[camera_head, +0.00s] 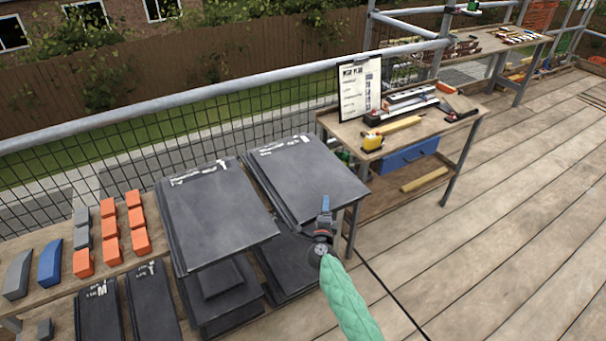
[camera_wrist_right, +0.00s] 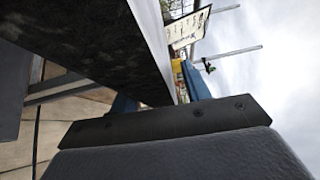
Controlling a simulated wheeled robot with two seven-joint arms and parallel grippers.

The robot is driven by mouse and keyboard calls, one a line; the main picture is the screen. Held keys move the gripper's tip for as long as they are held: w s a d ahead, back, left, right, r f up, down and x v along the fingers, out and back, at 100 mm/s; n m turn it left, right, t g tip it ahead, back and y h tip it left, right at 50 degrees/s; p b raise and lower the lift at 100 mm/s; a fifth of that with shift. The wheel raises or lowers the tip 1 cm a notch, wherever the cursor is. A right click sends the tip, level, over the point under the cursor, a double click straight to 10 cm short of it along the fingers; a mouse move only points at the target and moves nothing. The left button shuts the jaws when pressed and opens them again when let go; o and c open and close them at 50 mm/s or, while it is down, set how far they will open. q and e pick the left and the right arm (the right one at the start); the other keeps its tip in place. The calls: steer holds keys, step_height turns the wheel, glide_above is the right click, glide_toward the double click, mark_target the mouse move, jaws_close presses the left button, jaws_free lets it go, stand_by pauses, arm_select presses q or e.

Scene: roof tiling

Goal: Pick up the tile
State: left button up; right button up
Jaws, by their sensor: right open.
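Two stacks of large dark slate tiles stand side by side in the head view, a left stack (camera_head: 220,220) and a right stack (camera_head: 310,178), each with pale marks at its far edge. My right gripper (camera_head: 325,207), with blue fingers, is at the near right corner of the right stack's top tile. In the right wrist view a dark slab (camera_wrist_right: 85,35) reaches between the two open blue fingers (camera_wrist_right: 158,92). Whether either finger touches it is unclear. My left gripper is not in view.
Orange blocks (camera_head: 110,228), narrow dark tiles (camera_head: 152,298) and a blue curved piece (camera_head: 50,263) lie to the left. A workbench (camera_head: 415,143) with tools and a clipboard (camera_head: 358,92) stands behind right. Mesh railing runs behind the stacks. The plank floor (camera_head: 500,220) is clear at right.

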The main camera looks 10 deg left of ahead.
jaws_close()
steer(key=shift+f, duration=0.1)
stand_by(1.2)
